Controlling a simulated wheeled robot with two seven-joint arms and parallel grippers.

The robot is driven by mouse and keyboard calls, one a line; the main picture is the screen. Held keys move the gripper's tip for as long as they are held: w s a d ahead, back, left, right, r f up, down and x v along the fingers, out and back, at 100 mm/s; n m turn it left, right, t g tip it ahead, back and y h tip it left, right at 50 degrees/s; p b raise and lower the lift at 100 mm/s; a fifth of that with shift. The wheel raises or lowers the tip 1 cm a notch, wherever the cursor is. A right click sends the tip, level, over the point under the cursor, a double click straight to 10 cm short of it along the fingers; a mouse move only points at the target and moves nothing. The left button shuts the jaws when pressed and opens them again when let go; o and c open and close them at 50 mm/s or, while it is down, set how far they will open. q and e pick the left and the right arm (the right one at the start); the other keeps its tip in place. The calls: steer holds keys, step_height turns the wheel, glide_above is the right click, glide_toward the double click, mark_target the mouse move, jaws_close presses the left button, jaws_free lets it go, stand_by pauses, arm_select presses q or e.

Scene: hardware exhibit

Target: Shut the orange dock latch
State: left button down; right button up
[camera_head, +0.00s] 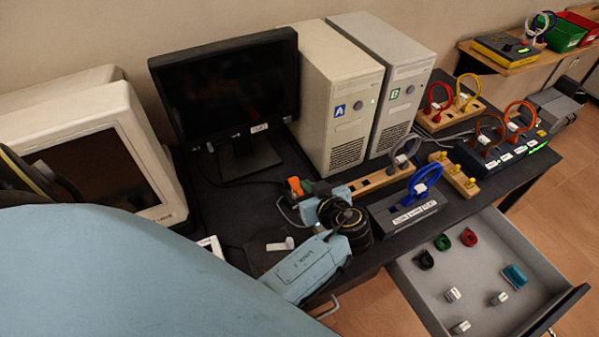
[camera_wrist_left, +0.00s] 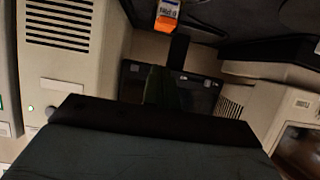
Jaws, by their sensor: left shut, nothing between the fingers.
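The orange dock latch (camera_head: 295,186) shows as a small orange piece on the desk, in front of the monitor and beside the first tower. An orange piece with a white label above it also shows at the top of the left wrist view (camera_wrist_left: 166,25). I cannot tell whether the latch is open or closed. My left gripper (camera_head: 306,203) is shut and empty, close in front of the orange piece; whether they touch is unclear. My arm and wrist hide part of the desk there. My right gripper is not in view.
A monitor (camera_head: 232,88) and towers A (camera_head: 334,108) and B (camera_head: 392,92) stand behind. Right of my wrist are a cable block (camera_head: 407,214) and wooden peg strips (camera_head: 457,177). An open drawer (camera_head: 410,292) juts out at the front right. A white monitor (camera_head: 146,145) stands left.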

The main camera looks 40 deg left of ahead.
arm_select(q)
steer(key=shift+s+d+f+b, duration=0.15)
steer(key=shift+s+d+f, duration=0.15)
steer(key=shift+d, duration=0.25)
steer(key=shift+s+d+f+b, duration=0.15)
steer(key=shift+s+d, duration=0.2)
steer(key=shift+d, duration=0.25)
steer(key=shift+s+d+f+b, duration=0.1)
steer(key=shift+s+d+f, duration=0.2)
steer(key=shift+d, duration=0.25)
